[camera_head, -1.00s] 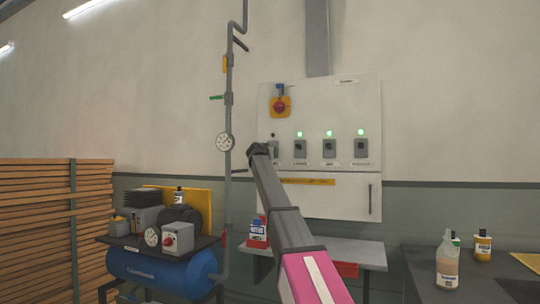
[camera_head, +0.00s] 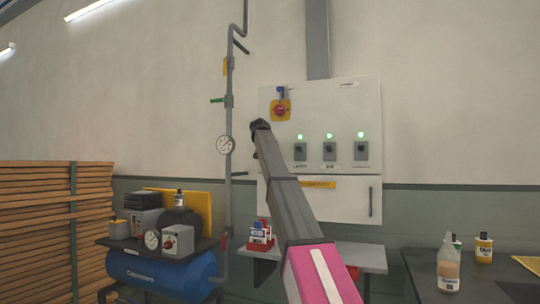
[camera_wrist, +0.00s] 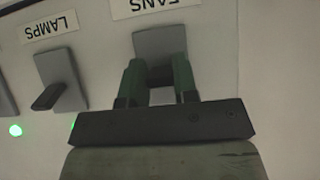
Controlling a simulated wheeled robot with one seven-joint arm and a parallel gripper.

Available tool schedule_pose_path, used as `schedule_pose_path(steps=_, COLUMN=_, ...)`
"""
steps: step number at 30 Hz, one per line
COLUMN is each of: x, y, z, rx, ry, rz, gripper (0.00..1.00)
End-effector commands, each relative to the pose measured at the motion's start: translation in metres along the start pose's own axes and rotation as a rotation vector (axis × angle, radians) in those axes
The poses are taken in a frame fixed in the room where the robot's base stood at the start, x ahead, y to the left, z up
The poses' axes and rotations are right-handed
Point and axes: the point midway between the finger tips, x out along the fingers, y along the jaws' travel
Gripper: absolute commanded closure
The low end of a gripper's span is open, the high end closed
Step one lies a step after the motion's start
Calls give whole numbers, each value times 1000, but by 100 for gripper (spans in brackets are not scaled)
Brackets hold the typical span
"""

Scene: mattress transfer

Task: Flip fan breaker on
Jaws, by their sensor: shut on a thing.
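The white electrical panel (camera_head: 359,106) hangs on the back wall. In the wrist view, which is upside down, the fan breaker (camera_wrist: 160,42) is a grey plate labelled FANS. My gripper (camera_wrist: 158,72) is at this breaker, its two green fingers on either side of the switch lever, shut on it. The lever is mostly hidden between the fingers, so its position cannot be told. In the head view my arm covers the fan breaker and its lamp. The lamps breaker (camera_wrist: 60,80) is beside it, with a dark lever.
Three other breakers with lit green lamps show in the head view, including the rightmost breaker (camera_head: 361,151). A red knob on a yellow plate (camera_head: 280,110) is above. A pipe with a gauge (camera_head: 225,145) runs left of the panel. A shelf (camera_head: 355,258) juts out below.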

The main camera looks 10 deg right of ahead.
Motion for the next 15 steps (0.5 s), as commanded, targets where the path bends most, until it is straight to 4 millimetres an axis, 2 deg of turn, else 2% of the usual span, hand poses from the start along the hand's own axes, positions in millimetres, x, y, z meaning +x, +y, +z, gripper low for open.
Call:
schedule_pose_path(steps=6, x=-2, y=-1, z=-10, rx=0, ry=-167, rz=0, gripper=96)
schedule_pose_path(steps=15, x=-4, y=-1, z=-13, rx=0, ry=-309, rz=-1, gripper=96)
